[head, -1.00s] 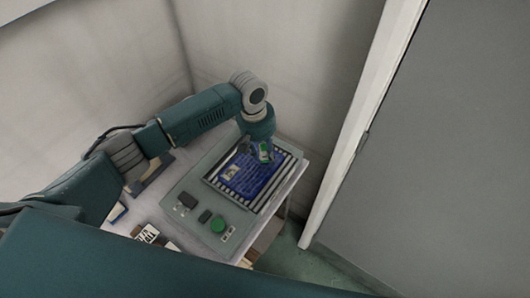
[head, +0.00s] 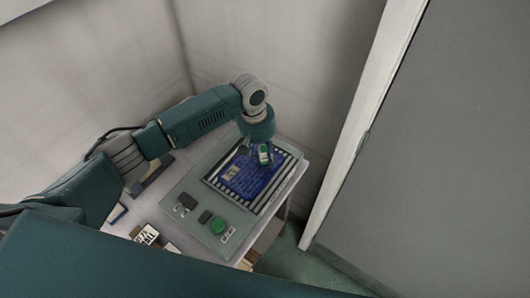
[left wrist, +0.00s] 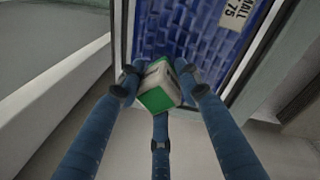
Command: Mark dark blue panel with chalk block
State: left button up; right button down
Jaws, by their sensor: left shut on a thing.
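The dark blue panel (head: 249,180) lies in a striped recess of a grey tray on the table. It also shows at the top of the left wrist view (left wrist: 195,35), with a pale label (left wrist: 231,14) at its edge. My left gripper (head: 259,152) is over the far part of the panel. Its fingers are shut on the chalk block (left wrist: 157,84), which is white with a green end. The block also shows in the head view (head: 264,154). Whether the block touches the panel is hard to tell. My right gripper is not in view.
A black-and-white card (head: 147,235) lies at the table's near left. Walls stand close behind, and a grey door (head: 450,150) is at right.

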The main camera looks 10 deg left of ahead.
aim_at(266, 149)
pick_arm(q)
jog(key=shift+f, duration=0.5)
jog(key=shift+s+f+p, duration=0.2)
jog(key=shift+p, duration=0.15)
dwell(2.2)
notch_tip(266, 149, up, 5)
jog(key=p, duration=0.5)
jog(key=shift+w+r+p, duration=0.1)
jog(key=shift+w+p, duration=0.05)
jog(key=shift+p, duration=0.25)
jog(key=shift+r+p, duration=0.6)
jog(key=shift+r, duration=0.45)
